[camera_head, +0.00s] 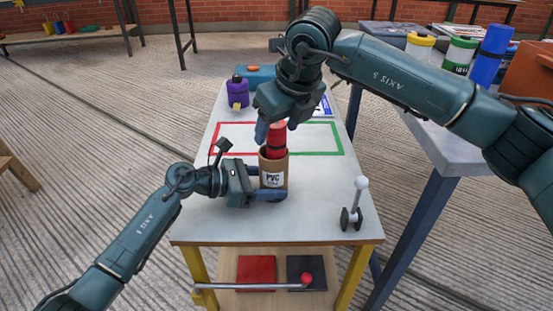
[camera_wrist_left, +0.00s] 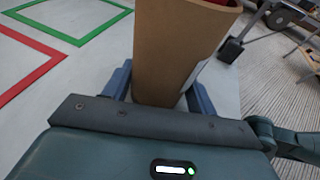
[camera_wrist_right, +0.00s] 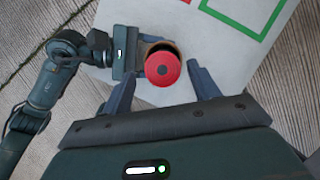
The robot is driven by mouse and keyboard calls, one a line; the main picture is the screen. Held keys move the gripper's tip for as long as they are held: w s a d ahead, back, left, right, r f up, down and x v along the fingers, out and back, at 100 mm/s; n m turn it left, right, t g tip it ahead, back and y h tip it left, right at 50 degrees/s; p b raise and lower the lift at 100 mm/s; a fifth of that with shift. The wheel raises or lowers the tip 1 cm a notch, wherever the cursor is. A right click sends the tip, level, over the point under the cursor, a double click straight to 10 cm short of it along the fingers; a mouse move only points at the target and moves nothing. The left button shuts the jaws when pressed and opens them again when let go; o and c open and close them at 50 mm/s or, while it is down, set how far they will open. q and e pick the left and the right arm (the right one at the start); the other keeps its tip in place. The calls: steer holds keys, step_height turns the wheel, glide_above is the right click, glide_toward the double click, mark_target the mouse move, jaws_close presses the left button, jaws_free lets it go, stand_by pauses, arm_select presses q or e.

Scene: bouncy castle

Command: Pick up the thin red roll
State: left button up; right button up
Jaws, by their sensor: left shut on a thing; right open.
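The thin red roll (camera_head: 276,138) stands upright in a brown cardboard tube (camera_head: 273,167) labelled PVC, its top sticking out above the rim. In the right wrist view the roll's round red end (camera_wrist_right: 163,69) shows a dark centre hole. My left gripper (camera_head: 270,182) is shut on the cardboard tube, low on its sides; the tube also fills the middle of the left wrist view (camera_wrist_left: 180,45). My right gripper (camera_head: 273,130) is above the tube, open, with its fingers (camera_wrist_right: 158,88) on either side of the roll's top and apart from it.
The white table (camera_head: 212,218) has red and green taped outlines (camera_head: 342,140). A purple spool (camera_head: 237,92) and a blue box (camera_head: 262,75) stand at the back. A small lever stand (camera_head: 352,210) is at front right.

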steer(key=x, duration=0.4)
steer(key=shift+w+d+f, duration=0.1)
steer(key=shift+w+f, duration=0.2)
steer(key=shift+w, duration=0.1)
jaws_close()
stand_by(0.3)
